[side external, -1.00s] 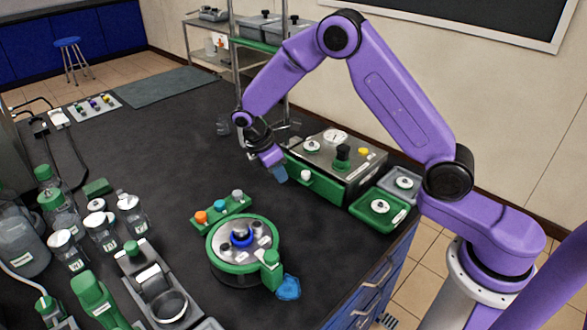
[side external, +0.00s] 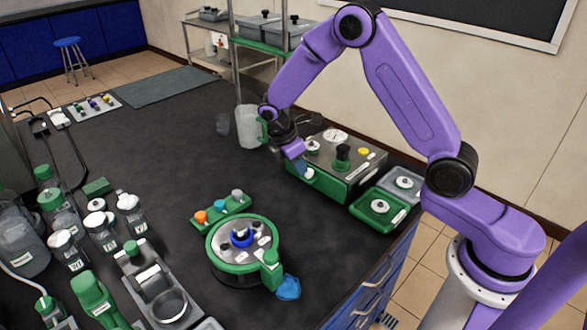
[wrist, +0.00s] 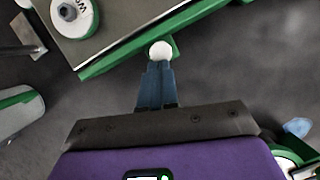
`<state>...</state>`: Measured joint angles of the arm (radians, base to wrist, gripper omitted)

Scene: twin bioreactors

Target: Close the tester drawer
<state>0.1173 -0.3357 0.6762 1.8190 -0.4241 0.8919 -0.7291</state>
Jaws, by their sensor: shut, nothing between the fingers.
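The tester (side external: 333,160) is a steel-topped box with green sides, at the back right of the bench. Its green drawer front (wrist: 125,57) with a round white knob (wrist: 160,51) faces my gripper. In the wrist view the drawer front stands slightly out from the tester's body; how far is hard to tell. My gripper (wrist: 158,68) is shut and empty, its blue fingertips right at the knob, seemingly touching it. In the side view my gripper (side external: 301,170) is at the tester's left side and partly covers the drawer front.
Two small trays with white-capped pieces (side external: 380,208) adjoin the tester on the right. A clear jug with a green handle (side external: 248,128) stands behind my wrist. A round green-rimmed device (side external: 243,250) is in front.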

